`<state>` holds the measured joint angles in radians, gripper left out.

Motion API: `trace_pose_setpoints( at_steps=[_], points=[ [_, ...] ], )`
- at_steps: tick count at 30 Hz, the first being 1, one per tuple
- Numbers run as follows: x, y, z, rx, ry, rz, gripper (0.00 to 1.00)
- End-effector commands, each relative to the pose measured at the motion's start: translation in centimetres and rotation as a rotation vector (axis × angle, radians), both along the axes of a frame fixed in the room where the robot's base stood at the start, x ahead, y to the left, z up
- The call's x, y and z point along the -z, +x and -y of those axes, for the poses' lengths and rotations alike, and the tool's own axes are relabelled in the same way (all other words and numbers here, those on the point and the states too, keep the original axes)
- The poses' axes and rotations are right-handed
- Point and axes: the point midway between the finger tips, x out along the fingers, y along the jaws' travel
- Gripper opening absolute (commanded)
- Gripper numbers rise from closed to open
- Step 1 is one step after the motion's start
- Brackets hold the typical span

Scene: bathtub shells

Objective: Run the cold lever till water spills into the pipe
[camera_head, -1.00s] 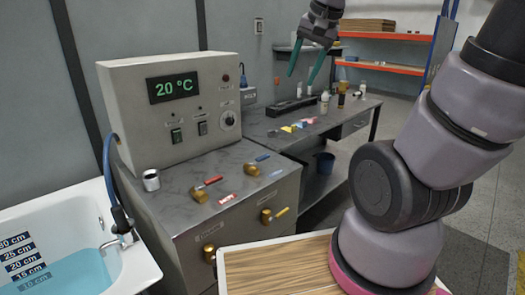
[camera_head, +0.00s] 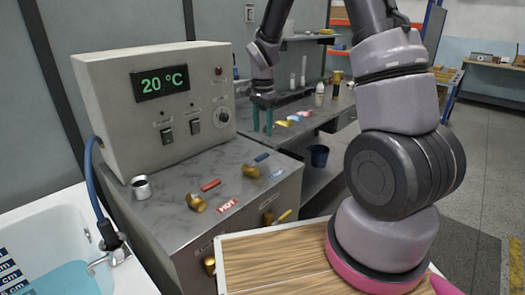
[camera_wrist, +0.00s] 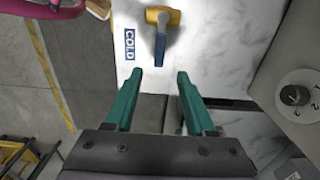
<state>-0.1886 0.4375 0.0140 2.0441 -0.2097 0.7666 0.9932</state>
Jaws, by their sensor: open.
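The cold lever (camera_head: 262,157) has a blue handle on a brass body, beside a small COLD label, on the grey cabinet top. In the wrist view its blue handle (camera_wrist: 160,48) points toward the gap between my fingertips. My gripper (camera_head: 262,133) has green fingers, open and empty, pointing down behind the lever. In the wrist view my gripper (camera_wrist: 161,72) appears apart from the handle. A short open metal pipe piece (camera_head: 141,188) stands on the cabinet's left. No running water shows there; its inside is not clear.
The hot lever (camera_head: 210,185) with a red handle sits left of the cold one. A yellow-handled lever (camera_head: 283,216) is on the cabinet front. The control box (camera_head: 150,100) reads 20 °C. The bathtub (camera_head: 45,225) holds blue water. A wooden top (camera_head: 275,258) lies in front.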

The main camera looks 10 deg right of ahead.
Motion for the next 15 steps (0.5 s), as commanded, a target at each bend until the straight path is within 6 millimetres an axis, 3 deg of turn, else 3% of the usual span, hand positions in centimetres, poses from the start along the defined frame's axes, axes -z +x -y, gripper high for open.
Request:
trace_pose_setpoints(
  at_steps=[9, 15],
  points=[
    [6.1, -0.1, 0.0, -0.001, -0.001, -0.004, 0.55],
    [8.6, -0.1, 0.0, -0.001, 0.0, -0.002, 0.55]
  ],
)
